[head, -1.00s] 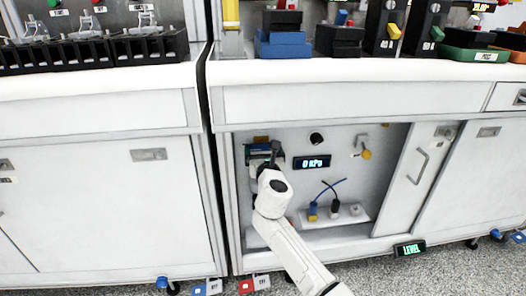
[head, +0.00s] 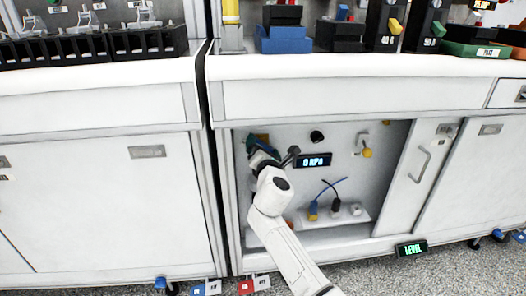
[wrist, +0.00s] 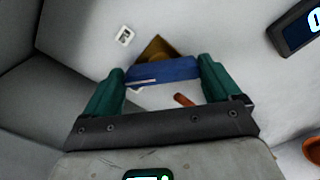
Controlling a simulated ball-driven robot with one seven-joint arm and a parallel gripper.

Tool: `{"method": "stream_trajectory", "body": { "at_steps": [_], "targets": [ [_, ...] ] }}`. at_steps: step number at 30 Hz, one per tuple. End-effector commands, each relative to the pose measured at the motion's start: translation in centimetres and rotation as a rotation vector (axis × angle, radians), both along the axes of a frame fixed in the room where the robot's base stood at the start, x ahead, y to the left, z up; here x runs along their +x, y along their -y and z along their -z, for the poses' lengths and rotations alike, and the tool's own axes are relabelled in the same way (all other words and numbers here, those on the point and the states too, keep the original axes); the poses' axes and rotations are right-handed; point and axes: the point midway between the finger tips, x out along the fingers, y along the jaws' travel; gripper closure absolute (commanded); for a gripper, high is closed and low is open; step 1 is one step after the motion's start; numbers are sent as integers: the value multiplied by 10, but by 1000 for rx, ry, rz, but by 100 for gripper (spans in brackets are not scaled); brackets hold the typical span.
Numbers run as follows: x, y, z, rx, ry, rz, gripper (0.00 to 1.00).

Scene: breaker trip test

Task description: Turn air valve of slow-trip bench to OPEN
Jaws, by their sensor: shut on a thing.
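The air valve is inside the open cabinet bay, mostly hidden behind my gripper in the head view. In the wrist view its blue handle (wrist: 163,71) lies crosswise between my green fingers, with a brass-brown part (wrist: 157,48) behind it. My gripper (wrist: 160,83) is shut on this handle, one finger at each end. In the head view my gripper (head: 257,146) is at the bay's upper left and tilted. I cannot read an OPEN mark. A pressure display (head: 313,160) to the right reads 0 kPa.
Blue and black plugs stand on a low white shelf (head: 345,219). The bay's left wall is close to my gripper. A white door (head: 422,170) bounds the right.

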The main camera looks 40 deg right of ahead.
Motion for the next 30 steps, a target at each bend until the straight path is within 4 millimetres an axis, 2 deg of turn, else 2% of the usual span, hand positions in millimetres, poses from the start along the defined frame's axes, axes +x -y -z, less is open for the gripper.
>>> {"method": "stream_trajectory", "body": {
  "at_steps": [18, 30],
  "targets": [
    [0, 0, 4, 477, 321, -1, 40],
    [-1, 1, 4, 686, 460, 3, 40]
  ]
}}
